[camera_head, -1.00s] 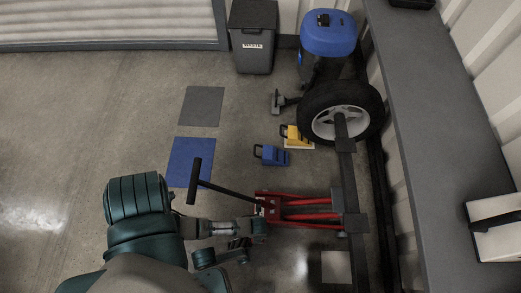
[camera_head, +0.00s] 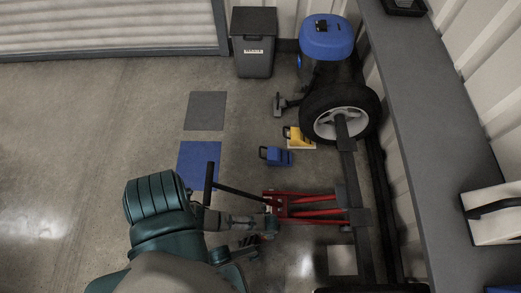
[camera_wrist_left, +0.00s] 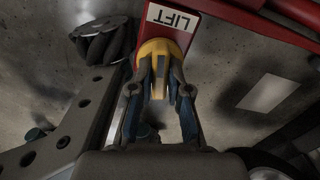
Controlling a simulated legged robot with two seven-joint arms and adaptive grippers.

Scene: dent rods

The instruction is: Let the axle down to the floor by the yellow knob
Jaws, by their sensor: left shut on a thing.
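The axle (camera_head: 348,178) is a dark bar along the right wall. A wheel (camera_head: 358,97) is on its far end. A red jack (camera_head: 305,199) lies under the axle, with a long black handle (camera_head: 235,191) reaching left. My left gripper (camera_head: 268,226) is at the jack's left end. In the left wrist view its fingers (camera_wrist_left: 160,88) are shut on the yellow knob (camera_wrist_left: 155,47), beside the plate marked LIFT (camera_wrist_left: 173,20). The knob is hidden in the head view. I cannot tell how high the axle is off the floor. My right gripper is not in view.
A blue block (camera_head: 277,156) and a yellow block (camera_head: 299,137) lie near the wheel. A blue mat (camera_head: 199,165) and a grey mat (camera_head: 205,111) lie to the left. A bin (camera_head: 254,45) and a blue-topped drum (camera_head: 326,40) stand behind. A bench (camera_head: 430,130) runs along the right.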

